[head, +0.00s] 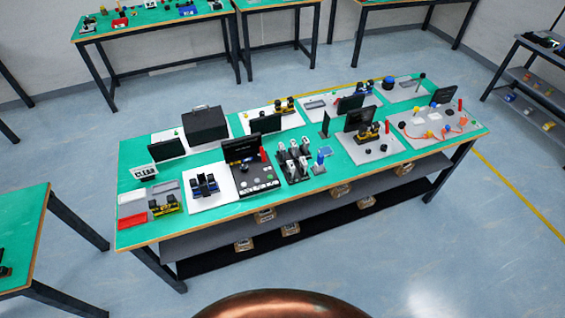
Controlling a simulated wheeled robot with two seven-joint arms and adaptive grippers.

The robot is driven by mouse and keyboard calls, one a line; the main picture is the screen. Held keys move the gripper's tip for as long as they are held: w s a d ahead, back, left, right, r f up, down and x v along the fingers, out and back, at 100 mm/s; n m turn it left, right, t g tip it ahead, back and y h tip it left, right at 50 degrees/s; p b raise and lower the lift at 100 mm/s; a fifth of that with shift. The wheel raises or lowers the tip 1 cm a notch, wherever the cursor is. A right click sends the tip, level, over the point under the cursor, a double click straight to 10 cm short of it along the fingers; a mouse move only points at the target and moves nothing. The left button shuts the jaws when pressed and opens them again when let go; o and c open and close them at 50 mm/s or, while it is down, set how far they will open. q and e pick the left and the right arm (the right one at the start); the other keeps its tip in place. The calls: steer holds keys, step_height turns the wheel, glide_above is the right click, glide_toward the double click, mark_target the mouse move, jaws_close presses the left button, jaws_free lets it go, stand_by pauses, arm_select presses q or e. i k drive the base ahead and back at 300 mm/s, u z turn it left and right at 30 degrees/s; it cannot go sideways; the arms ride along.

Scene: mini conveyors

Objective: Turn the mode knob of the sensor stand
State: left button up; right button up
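A long green-topped table (224,113) stands ahead of me with several small device stations on it. I cannot tell for certain which one is the sensor stand, and a mode knob is too small to make out. A grey board (355,153) at the right of the middle carries a black screen (359,119), a yellow-and-black unit (368,133) and small dark round parts. A black panel (259,187) near the front middle has a screen and several round buttons or knobs. Neither of my grippers is in view.
A white board (425,120) with orange and red parts is at the table's right end. A dark box (206,125) stands at the back left. Another green table (22,225) is at the left. Blue floor (440,250) lies open in front and at the right.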

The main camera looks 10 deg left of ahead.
mark_target(244, 167)
steer(key=z, duration=0.3)
steer(key=i, duration=1)
steer(key=u, duration=1.7)
